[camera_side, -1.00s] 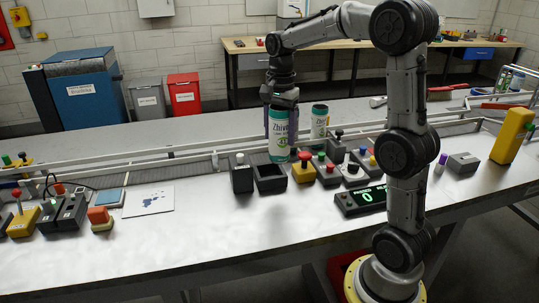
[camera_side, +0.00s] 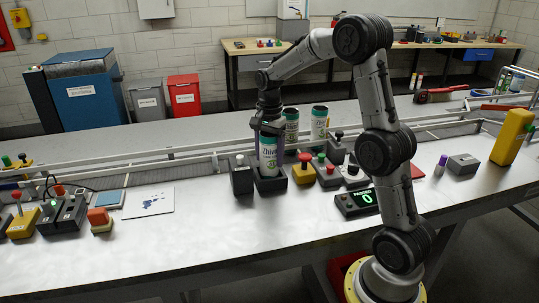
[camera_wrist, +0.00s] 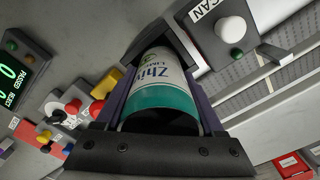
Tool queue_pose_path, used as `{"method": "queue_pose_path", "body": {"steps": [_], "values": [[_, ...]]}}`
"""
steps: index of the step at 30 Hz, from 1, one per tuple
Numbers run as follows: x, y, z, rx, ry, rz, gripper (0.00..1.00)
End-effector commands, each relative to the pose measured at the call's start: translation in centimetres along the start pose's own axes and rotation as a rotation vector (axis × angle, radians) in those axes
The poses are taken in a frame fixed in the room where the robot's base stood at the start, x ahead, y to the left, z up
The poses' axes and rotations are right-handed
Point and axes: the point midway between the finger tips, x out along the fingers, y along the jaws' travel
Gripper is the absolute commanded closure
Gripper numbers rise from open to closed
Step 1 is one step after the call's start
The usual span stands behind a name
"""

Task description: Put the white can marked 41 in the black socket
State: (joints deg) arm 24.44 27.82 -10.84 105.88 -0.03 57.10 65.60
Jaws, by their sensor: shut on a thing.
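My gripper (camera_side: 268,145) is shut on a white and green can (camera_side: 268,160) with large lettering; I cannot read a 41 on it. The can stands upright with its lower end at the opening of the black socket (camera_side: 271,187). The socket's front wall hides how deep the can sits. In the wrist view the same can (camera_wrist: 160,90) lies between the two fingers of my gripper (camera_wrist: 160,75).
A dark box (camera_side: 242,180) with a white knob stands just left of the socket; it is labelled SCAN in the wrist view (camera_wrist: 220,40). A yellow button box (camera_side: 305,174) stands close on the right. Two more cans (camera_side: 291,122) (camera_side: 319,121) stand behind.

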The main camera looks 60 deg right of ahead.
Motion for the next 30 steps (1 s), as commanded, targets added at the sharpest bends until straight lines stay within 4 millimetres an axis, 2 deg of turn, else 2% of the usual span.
{"method": "queue_pose_path", "body": {"steps": [5, 6, 10, 20, 23, 30], "values": [[0.3, 0.0, 0.0, 0.000, 0.000, 0.001, 0.81], [0.3, 0.0, 0.0, 0.000, 0.000, 0.000, 0.24], [0.3, 0.0, 0.0, 0.000, 0.000, 0.000, 0.01], [-0.1, 0.0, 0.0, 0.000, 0.001, -0.001, 0.00], [-1.3, -0.1, 0.0, 0.000, 0.002, -0.003, 0.00], [-6.1, -0.1, -0.1, 0.000, 0.003, -0.006, 0.00]]}}
